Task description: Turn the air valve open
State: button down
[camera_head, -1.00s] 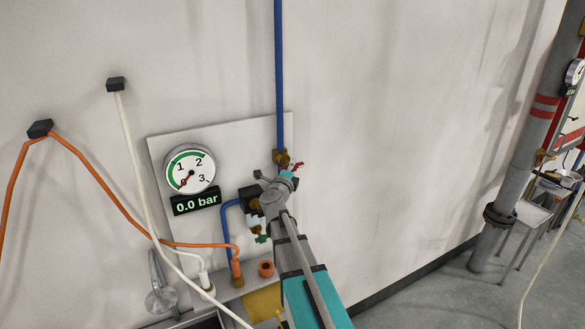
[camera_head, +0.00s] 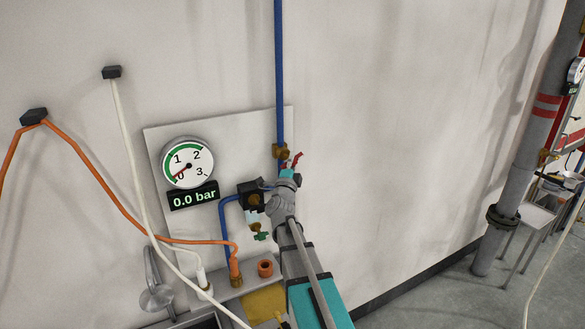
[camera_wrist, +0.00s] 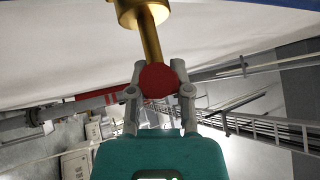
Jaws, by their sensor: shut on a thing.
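The air valve is a brass body (camera_head: 281,151) on the blue vertical pipe, with a red handle (camera_head: 297,160) pointing up and to the right. My gripper (camera_head: 287,178) is just below it and hides part of it. In the wrist view my gripper (camera_wrist: 158,75) has its two fingers on either side of the round red handle end (camera_wrist: 158,81), shut on it. A brass stem (camera_wrist: 151,42) runs behind the handle. The dial gauge (camera_head: 187,164) has its needle near 0, and the display (camera_head: 193,196) below reads 0.0 bar.
A black regulator (camera_head: 251,195) with a green tap (camera_head: 262,236) is close left of my arm. An orange hose (camera_head: 130,210) and a white hose (camera_head: 133,165) hang at left. The wall to the right is bare. A grey pipe (camera_head: 515,180) stands farther right.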

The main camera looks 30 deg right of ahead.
jog(key=n+t+y+b, duration=0.2)
jog(key=n+t, duration=0.1)
jog(key=n, duration=0.2)
jog(key=n+t+y+b, duration=0.2)
jog(key=n+t+y, duration=0.1)
jog(key=n, duration=0.2)
jog(key=shift+w+t, duration=0.1)
jog(key=shift+t, duration=0.2)
jog(key=n+t+y, duration=0.1)
jog(key=n+y, duration=0.3)
jog(key=n+t+y, duration=0.1)
jog(key=n+y, duration=0.2)
jog(key=n, duration=0.1)
jog(key=shift+r+n+y+b, duration=0.15)
jog(key=shift+n+y+b, duration=0.15)
jog(key=shift+y+b, duration=0.1)
jog(key=shift+a+n+y, duration=0.1)
jog(key=shift+n+y, duration=2.6)
jog(key=shift+y, duration=0.4)
jog(key=c, duration=0.5)
grip_release()
jog(key=shift+c, duration=0.2)
jog(key=shift+m+h, duration=0.6)
jog(key=shift+h, duration=0.4)
